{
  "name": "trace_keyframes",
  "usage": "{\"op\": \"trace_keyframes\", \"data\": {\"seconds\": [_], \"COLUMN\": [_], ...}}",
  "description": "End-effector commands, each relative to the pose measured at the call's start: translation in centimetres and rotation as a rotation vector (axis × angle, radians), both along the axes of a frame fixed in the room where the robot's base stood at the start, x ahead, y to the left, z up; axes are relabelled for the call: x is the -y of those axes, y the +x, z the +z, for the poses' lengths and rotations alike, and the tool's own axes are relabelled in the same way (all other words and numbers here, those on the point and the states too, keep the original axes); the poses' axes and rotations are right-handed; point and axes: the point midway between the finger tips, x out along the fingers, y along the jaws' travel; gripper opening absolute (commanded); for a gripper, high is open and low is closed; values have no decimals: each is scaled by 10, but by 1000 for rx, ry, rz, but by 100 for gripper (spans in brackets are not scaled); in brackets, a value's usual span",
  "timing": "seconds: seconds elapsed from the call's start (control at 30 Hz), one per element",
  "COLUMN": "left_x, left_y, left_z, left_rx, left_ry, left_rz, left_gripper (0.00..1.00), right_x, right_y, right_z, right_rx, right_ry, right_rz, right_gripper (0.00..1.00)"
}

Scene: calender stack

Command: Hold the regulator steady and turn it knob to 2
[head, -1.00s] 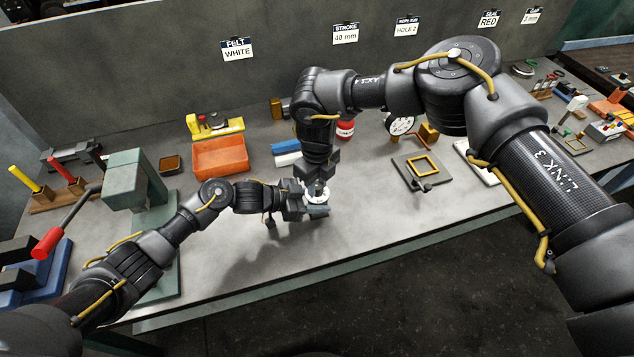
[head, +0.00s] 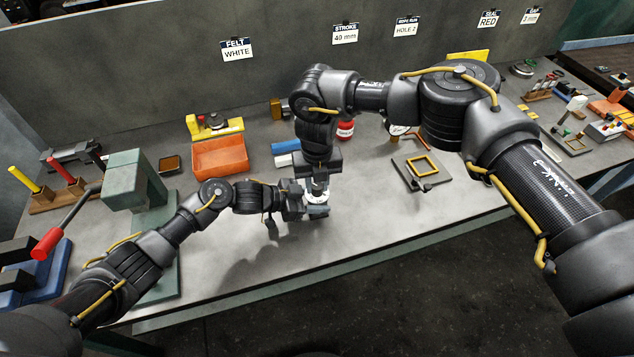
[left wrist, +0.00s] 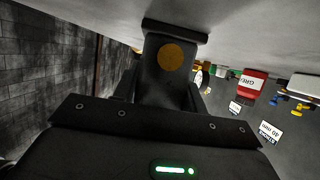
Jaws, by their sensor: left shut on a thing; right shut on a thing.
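The regulator (head: 318,198) is a small piece with a white, ring-like top, near the front middle of the bench in the head view. My left gripper (head: 305,206) reaches it from the left and is shut on its body. My right gripper (head: 319,181) points down from above and is shut on the knob at its top. The two grippers cover most of the regulator, so the knob's setting and the dial numbers cannot be read. In the left wrist view a dark block with a copper-coloured disc (left wrist: 178,56) sits ahead of my left gripper; I cannot tell what it is.
An orange bin (head: 220,157) and a green press (head: 135,180) with a red-handled lever stand to the left. A red container (head: 345,129) is behind my right wrist, and a yellow frame (head: 422,166) lies to the right.

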Motion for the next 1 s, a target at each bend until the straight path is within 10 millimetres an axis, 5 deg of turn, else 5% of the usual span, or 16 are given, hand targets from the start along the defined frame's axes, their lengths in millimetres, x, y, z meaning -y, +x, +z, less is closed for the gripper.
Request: {"op": "trace_keyframes", "data": {"seconds": [0.47, 0.5, 0.57, 1.0], "left_x": [0, 0, 0, 0], "left_y": [0, 0, 0, 0], "left_z": [0, 0, 0, 0], "left_rx": [0, 0, 0, 0], "left_ry": [0, 0, 0, 0], "left_rz": [0, 0, 0, 0], "left_gripper": [3, 3, 3, 3], "right_x": [1, 1, 1, 1], "right_y": [0, 0, 0, 1], "right_z": [-1, -1, -1, 15], "right_rx": [1, 1, 1, 1], "right_ry": [-3, -3, -3, -1], "right_rz": [-20, -20, -20, -19], "right_gripper": [4, 28, 36, 36]}}
